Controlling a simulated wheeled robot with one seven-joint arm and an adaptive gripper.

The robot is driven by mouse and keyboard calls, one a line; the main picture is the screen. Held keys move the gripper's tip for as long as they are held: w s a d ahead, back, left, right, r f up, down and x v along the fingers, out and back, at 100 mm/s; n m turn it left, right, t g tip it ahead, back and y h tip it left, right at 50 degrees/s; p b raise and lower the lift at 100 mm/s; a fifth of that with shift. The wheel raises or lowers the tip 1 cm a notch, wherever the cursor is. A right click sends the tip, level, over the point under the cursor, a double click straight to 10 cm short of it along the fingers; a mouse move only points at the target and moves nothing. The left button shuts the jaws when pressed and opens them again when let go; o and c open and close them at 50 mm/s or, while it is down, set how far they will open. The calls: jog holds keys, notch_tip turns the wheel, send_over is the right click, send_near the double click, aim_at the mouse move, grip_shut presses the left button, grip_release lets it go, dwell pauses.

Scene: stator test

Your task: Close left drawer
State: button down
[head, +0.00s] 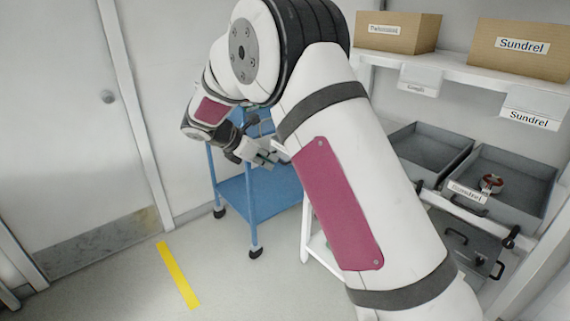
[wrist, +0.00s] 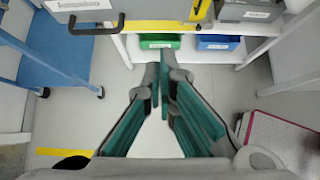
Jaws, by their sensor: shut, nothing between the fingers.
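The left drawer (head: 428,145) is a grey open-topped box under the shelf in the head view; its inside looks empty and its front is partly hidden by my arm. A grey drawer front with a white label and black handle, which looks like this drawer (wrist: 75,12), shows at the top left of the wrist view, standing forward. My gripper (head: 270,159) is left of the drawers, in front of the blue cart. In the wrist view my gripper (wrist: 164,62) is shut and empty, its fingertips below and right of that handle, apart from it.
The right drawer (head: 520,180) is also open and holds a copper-coloured ring part (head: 491,183). Cardboard boxes (head: 522,49) stand on the shelf above. A blue cart (head: 262,200) is behind my gripper. Green (wrist: 158,41) and blue (wrist: 218,43) bins sit lower. Floor at left is clear.

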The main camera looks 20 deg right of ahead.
jog(key=d+r+x, duration=0.1)
jog(key=r+x, duration=0.1)
jog(key=x, duration=1)
jog(key=shift+w+d+f, duration=0.25)
jog(key=shift+w+d, duration=0.2)
jog(key=shift+d, duration=0.25)
jog(key=shift+d, duration=0.1)
jog(key=w+d+b, duration=0.2)
jog(key=d, duration=0.5)
jog(key=w+d+b, duration=0.2)
jog(key=w+d, duration=0.1)
jog(key=d, duration=0.5)
jog(key=w+d+b, duration=0.2)
jog(key=w+d, duration=0.1)
jog(key=d, duration=0.4)
jog(key=shift+w+d, duration=0.1)
jog(key=shift+d, duration=0.35)
jog(key=shift+r, duration=0.1)
